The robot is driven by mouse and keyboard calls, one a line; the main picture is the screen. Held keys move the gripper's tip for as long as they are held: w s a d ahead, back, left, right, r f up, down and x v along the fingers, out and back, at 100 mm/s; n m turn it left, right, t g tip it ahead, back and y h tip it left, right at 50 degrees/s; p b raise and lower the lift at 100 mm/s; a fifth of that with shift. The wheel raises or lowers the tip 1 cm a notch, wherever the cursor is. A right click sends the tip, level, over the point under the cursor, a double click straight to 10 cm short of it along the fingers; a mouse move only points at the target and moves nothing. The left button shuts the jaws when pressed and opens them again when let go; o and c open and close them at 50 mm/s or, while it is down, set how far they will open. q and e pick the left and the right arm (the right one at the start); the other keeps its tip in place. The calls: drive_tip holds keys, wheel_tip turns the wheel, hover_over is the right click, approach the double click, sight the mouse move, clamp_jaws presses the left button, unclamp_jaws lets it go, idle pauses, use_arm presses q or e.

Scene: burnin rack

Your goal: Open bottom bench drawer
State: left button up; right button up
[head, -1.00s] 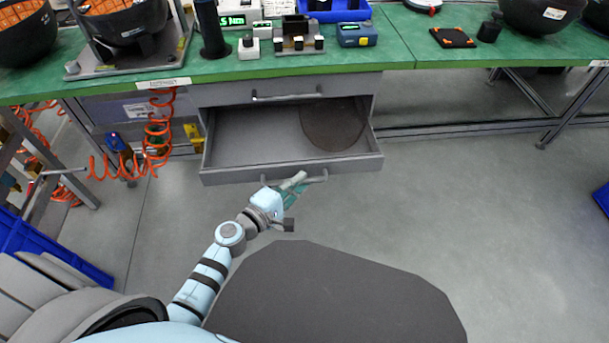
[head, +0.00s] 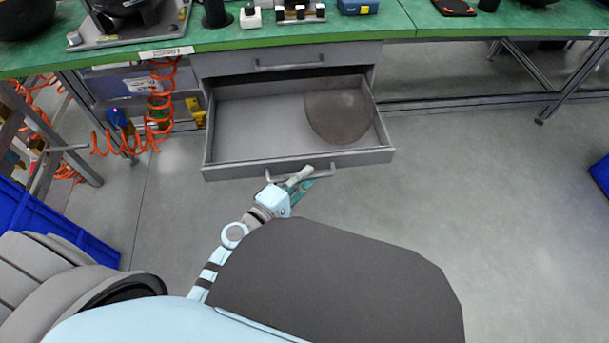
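The bottom bench drawer (head: 232,170) is pulled out from under the green-topped bench, with its inside in view. Its bar handle (head: 325,172) runs along the front panel. My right gripper is out of view.
The upper drawer (head: 222,64) is closed. Orange coiled hoses (head: 158,115) hang at left, near a blue bin (head: 45,225).

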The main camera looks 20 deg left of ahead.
use_arm(q)
drive_tip(key=o, duration=0.3)
drive_tip(key=shift+s, duration=0.1)
drive_tip(key=v, duration=0.7)
drive_tip(key=shift+s, duration=0.15)
